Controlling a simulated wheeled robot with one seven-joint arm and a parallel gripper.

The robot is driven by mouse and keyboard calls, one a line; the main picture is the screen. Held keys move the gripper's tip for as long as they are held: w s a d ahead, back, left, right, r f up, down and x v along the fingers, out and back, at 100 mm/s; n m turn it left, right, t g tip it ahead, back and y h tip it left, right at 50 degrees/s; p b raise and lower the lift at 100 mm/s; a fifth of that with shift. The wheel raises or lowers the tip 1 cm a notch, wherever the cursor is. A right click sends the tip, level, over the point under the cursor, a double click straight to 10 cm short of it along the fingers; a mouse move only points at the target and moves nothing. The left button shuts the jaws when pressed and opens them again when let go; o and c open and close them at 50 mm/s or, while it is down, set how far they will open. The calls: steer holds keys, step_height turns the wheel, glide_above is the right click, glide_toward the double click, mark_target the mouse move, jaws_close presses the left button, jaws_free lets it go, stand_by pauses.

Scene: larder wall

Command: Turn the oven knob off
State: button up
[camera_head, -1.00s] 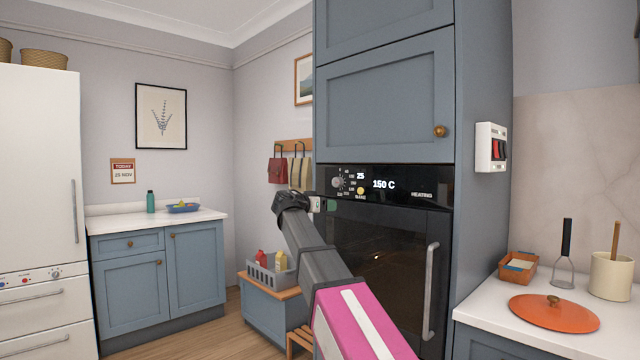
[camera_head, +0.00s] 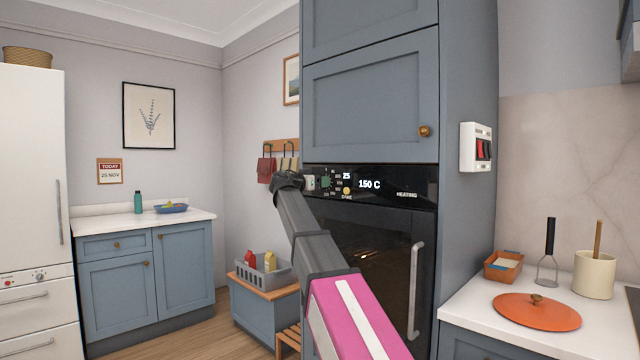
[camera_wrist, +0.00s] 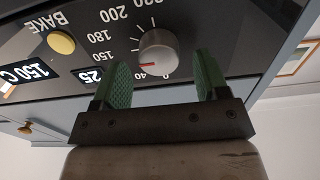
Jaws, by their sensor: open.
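The oven knob (camera_wrist: 158,51) is a round silver-grey dial with a red mark on the black control panel, seen in the wrist view. My gripper (camera_wrist: 158,80) has green pads standing apart, just short of the knob and roughly either side of it; it is not gripping it. The red mark points near the low end of the printed scale. In the head view my gripper (camera_head: 318,182) is at the panel's left end and hides the knob. The oven (camera_head: 372,250) display reads 150 C, 25 and HEATING.
A yellow BAKE button (camera_wrist: 61,43) is beside the knob. The oven door handle (camera_head: 414,290) stands out below the panel. A blue cupboard door (camera_head: 370,100) is above. A red-switched wall box (camera_head: 475,147) is to the right. A counter (camera_head: 480,310) holds kitchen things.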

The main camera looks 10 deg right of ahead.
steer(key=shift+w+d, duration=0.35)
steer(key=shift+d, duration=0.15)
steer(key=c, duration=0.9)
steer(key=shift+n, duration=0.3)
steer(key=shift+w+a+f+n, duration=0.1)
steer(key=shift+f+n, duration=0.05)
steer(key=shift+n, duration=4.15)
steer(key=shift+w+f+n, duration=0.1)
steer(key=shift+n, duration=4.2)
